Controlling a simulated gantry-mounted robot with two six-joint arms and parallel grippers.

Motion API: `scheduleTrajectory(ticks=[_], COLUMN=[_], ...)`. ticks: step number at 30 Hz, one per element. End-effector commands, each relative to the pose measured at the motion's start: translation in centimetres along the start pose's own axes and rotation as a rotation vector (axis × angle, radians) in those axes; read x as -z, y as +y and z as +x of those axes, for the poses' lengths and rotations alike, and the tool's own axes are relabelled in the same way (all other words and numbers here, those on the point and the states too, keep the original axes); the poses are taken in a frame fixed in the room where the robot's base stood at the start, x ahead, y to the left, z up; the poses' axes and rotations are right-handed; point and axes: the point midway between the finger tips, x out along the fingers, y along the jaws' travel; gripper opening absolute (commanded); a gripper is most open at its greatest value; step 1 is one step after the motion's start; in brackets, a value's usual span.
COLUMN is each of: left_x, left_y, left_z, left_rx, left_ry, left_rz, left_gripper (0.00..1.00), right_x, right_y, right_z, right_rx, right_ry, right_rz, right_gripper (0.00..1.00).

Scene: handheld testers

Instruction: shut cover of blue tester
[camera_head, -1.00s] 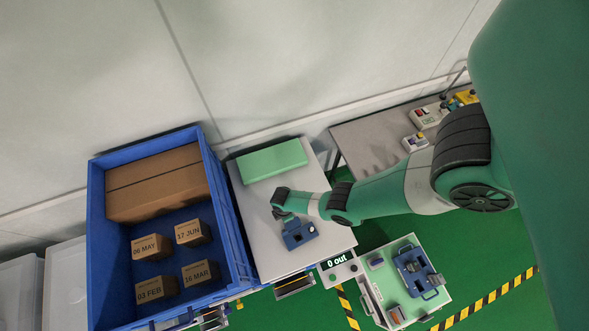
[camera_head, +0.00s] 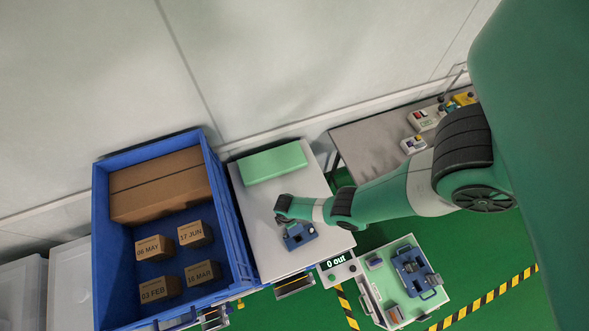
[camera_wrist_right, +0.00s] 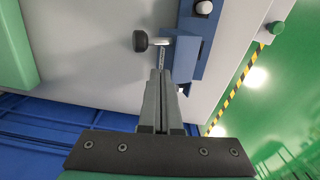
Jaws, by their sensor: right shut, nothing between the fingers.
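The blue tester (camera_head: 301,237) lies on the white tabletop (camera_head: 285,263), just below my right gripper (camera_head: 285,219) in the head view. In the right wrist view, part of the blue tester (camera_wrist_right: 184,62) shows at the fingertips, with a white round button and a black knob (camera_wrist_right: 140,41) on a short rod beside it. My right gripper (camera_wrist_right: 160,73) is shut and empty, its tips close against the tester's edge; I cannot tell whether they touch. The fingers hide part of the tester, and the angle of its cover is unclear. My left gripper is not in view.
A green block (camera_head: 272,163) lies at the back of the tabletop. A blue crate (camera_head: 228,215) with cartons stands left. A display reading "0 out" (camera_head: 337,262) stands at the front right, near a tray (camera_head: 375,308) holding another blue device (camera_head: 415,270).

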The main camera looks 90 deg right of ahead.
Motion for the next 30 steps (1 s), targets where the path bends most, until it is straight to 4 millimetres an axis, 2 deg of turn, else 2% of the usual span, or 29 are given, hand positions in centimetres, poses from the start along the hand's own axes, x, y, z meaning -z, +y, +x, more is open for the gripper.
scheduleTrajectory(ticks=[30], left_x=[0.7], left_y=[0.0], left_z=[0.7], left_rx=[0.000], left_ry=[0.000], left_rz=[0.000], left_gripper=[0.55], right_x=[0.0], right_y=[-2.2], right_z=[-0.3], right_rx=[0.001], right_ry=[-0.001], right_rz=[-0.001], right_gripper=[0.00])
